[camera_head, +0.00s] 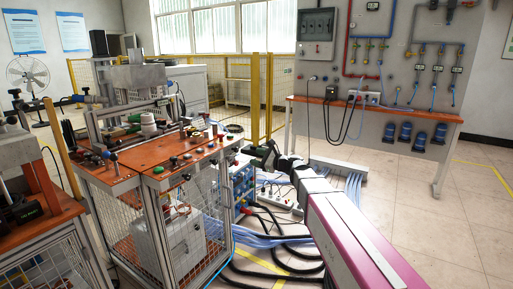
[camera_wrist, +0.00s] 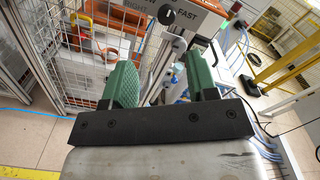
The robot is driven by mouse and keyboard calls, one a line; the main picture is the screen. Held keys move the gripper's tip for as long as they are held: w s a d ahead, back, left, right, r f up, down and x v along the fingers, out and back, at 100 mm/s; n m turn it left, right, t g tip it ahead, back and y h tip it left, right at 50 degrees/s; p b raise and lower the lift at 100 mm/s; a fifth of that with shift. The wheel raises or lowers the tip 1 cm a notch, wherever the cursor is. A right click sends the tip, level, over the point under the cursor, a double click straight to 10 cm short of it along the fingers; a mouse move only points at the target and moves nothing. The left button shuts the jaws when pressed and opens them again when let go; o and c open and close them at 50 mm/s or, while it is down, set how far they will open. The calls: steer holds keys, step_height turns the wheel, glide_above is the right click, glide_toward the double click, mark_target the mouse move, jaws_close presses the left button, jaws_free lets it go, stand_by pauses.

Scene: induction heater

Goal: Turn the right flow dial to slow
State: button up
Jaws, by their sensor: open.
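In the wrist view, a pale panel (camera_wrist: 200,20) with the word FAST carries a round black dial (camera_wrist: 166,14) at the top edge. I take this as the flow dial; its full marking is cut off by the frame. My gripper (camera_wrist: 160,62) has two green fingers standing apart, with nothing held between them. The dial lies beyond the fingertips, apart from them. In the head view, my gripper (camera_head: 262,153) is at the right side of the orange-topped workstation (camera_head: 180,165). The dial cannot be made out there.
A grey metal bracket-like part (camera_wrist: 168,58) shows between and beyond the fingers. A wire mesh cage (camera_wrist: 90,60) is at the left. Cables (camera_head: 275,240) lie on the floor by the workstation. Yellow fencing (camera_head: 262,95) stands behind. Open floor (camera_head: 450,200) lies at the right.

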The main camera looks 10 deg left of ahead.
mark_target(238, 150)
steer(key=x, duration=1)
steer(key=shift+w+a+r, duration=0.2)
steer(key=shift+w+r, duration=0.15)
steer(key=shift+w, duration=0.2)
steer(key=c, duration=0.9)
